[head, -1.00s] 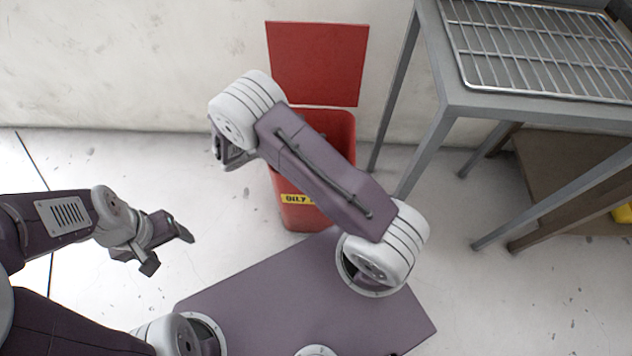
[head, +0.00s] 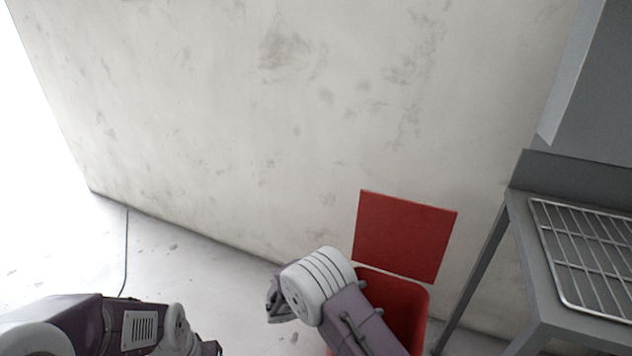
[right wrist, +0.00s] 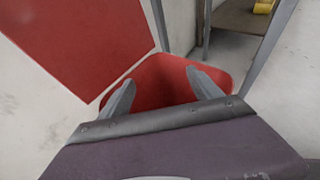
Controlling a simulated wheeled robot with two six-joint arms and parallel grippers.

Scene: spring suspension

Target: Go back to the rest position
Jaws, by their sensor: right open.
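My right gripper (head: 277,303) is at the bottom middle of the head view, left of the red bin (head: 408,310), partly hidden by its own wrist. In the right wrist view my right gripper (right wrist: 163,92) has its two fingers wide apart with nothing between them. The red bin (right wrist: 165,72) lies beyond the fingertips there, with its red lid (right wrist: 80,35) standing open at the upper left. My left arm is at the lower left of the head view. Only a small dark part of my left gripper (head: 210,348) shows at the bottom edge; its fingers are cut off.
The bin's raised red lid (head: 404,236) stands by the pale wall (head: 250,120). A grey metal table (head: 530,250) with a wire rack (head: 590,255) is at the right.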

